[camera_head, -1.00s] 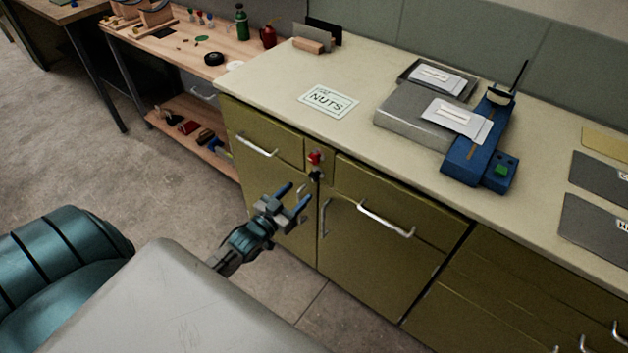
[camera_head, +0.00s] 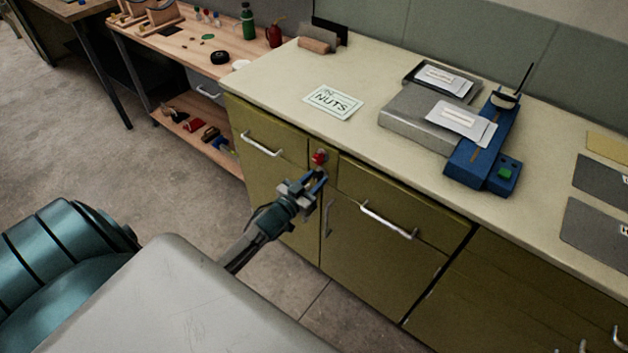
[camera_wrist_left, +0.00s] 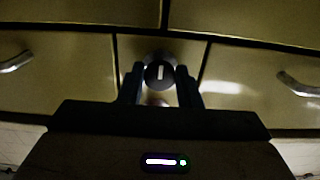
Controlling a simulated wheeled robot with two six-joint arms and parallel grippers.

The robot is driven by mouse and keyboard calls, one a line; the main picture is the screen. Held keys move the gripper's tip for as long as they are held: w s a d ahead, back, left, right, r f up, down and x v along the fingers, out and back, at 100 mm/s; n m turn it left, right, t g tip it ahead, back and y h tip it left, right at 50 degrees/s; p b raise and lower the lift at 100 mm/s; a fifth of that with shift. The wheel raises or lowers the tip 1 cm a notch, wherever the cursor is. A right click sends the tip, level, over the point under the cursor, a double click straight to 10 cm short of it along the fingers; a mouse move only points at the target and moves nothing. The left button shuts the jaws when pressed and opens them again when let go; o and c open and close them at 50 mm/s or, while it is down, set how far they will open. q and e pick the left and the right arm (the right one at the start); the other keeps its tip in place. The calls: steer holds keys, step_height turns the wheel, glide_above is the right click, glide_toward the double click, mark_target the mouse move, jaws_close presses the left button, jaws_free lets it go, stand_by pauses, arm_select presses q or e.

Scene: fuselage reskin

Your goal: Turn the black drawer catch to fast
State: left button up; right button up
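The black drawer catch (camera_wrist_left: 160,73) is a round knob with a white mark on its face, and the mark stands upright in the left wrist view. It sits on the narrow panel between two olive drawers. My left gripper (camera_head: 316,182) is at this panel, just below a red knob (camera_head: 319,157), and mostly covers the catch in the head view. In the left wrist view its two fingers (camera_wrist_left: 160,80) stand apart, one on each side of the catch. I cannot tell whether they touch it. My right gripper is not in view.
Drawer handles (camera_head: 261,144) (camera_head: 388,220) stick out on both sides of the panel. The worktop (camera_head: 290,85) above carries a NUTS card (camera_head: 333,102), a grey block (camera_head: 415,118) and a blue device (camera_head: 482,160). Open floor (camera_head: 150,185) lies to the left.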

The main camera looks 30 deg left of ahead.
arm_select(q)
steer(key=shift+c, duration=1.1)
steer(key=shift+m, duration=0.3)
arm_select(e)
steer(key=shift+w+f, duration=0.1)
arm_select(q)
steer(key=m+b, duration=0.1)
steer(key=m, duration=0.1)
steer(key=shift+m, duration=0.4)
steer(key=m+b, duration=0.1)
steer(key=m, duration=0.1)
steer(key=shift+f+m, duration=0.1)
steer(key=shift+m, duration=0.7)
steer(key=m+b, duration=0.3)
steer(key=m, duration=0.3)
steer(key=shift+a, duration=0.1)
steer(key=shift+m+b, duration=0.4)
steer(key=shift+m, duration=2.2)
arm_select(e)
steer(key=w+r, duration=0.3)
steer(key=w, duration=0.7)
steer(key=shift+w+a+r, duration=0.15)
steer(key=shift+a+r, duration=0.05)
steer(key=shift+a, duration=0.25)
